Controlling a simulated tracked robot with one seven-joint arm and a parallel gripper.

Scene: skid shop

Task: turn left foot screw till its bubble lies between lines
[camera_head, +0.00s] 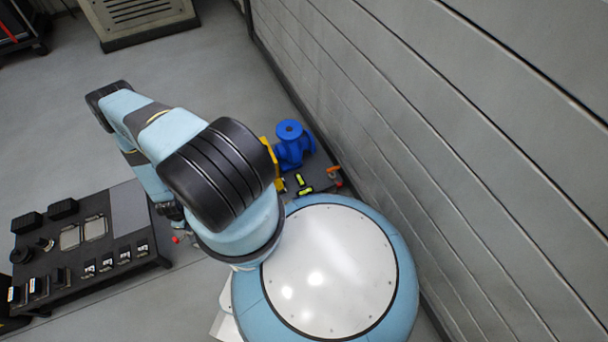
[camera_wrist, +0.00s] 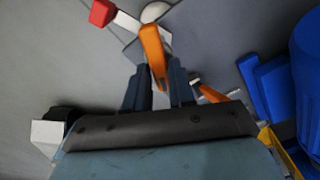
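In the wrist view, a foot screw with a pale round hub (camera_wrist: 154,12), an orange arm (camera_wrist: 151,45) and a red-tipped arm (camera_wrist: 102,13) lies just beyond my gripper (camera_wrist: 158,92). My gripper's two dark fingers stand apart, and the orange arm's near end shows at the gap between them. I cannot tell whether it touches a finger. In the head view, a red tip (camera_head: 175,239) shows below my arm; my fingers are mostly hidden there. Two yellow-green level vials (camera_head: 300,180) (camera_head: 305,190) lie on the dark skid (camera_head: 322,180); their bubbles are too small to read.
A blue pump (camera_head: 292,146) and yellow guard (camera_head: 270,162) stand on the skid, near the plank wall (camera_head: 440,130). Another orange handle (camera_head: 333,170) is at the skid's right. A dark bench (camera_head: 125,205) with parts stands at left.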

